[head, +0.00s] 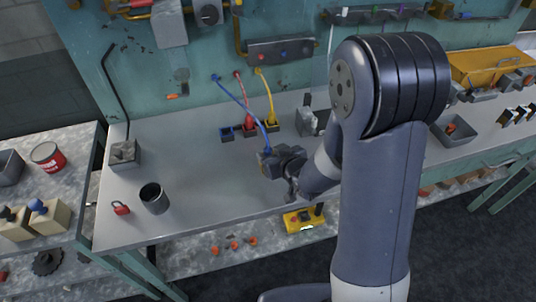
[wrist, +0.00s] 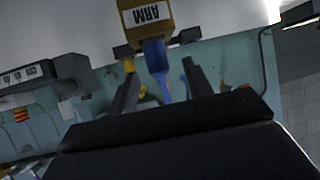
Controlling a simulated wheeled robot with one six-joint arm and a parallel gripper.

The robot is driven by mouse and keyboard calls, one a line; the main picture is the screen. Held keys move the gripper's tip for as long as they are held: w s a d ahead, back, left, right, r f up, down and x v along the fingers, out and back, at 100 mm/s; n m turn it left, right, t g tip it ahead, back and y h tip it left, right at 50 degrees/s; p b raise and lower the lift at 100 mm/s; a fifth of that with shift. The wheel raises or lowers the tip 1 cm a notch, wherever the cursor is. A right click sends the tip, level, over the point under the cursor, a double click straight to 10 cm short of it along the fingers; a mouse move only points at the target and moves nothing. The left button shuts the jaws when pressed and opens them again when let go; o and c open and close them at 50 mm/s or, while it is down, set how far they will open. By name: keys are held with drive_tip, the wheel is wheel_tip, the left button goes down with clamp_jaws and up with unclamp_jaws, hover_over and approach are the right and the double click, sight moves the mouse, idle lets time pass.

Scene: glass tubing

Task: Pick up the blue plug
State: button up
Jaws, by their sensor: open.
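My gripper (wrist: 161,70) is open, with one finger on each side of the plug in that view. I cannot tell whether the fingers touch it. In the head view my gripper (head: 271,157) is low over the bench, at the lower end of the blue cable (head: 240,107). The plug itself is mostly hidden there.
A dark cup (head: 154,198) and red padlock (head: 121,208) are at left. The bench between is clear.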

sight(269, 151)
drive_tip(key=shift+p+x, duration=0.85)
drive_tip(key=shift+x, duration=1.75)
drive_tip(key=shift+d, duration=0.1)
drive_tip(key=shift+c, duration=0.6)
clamp_jaws()
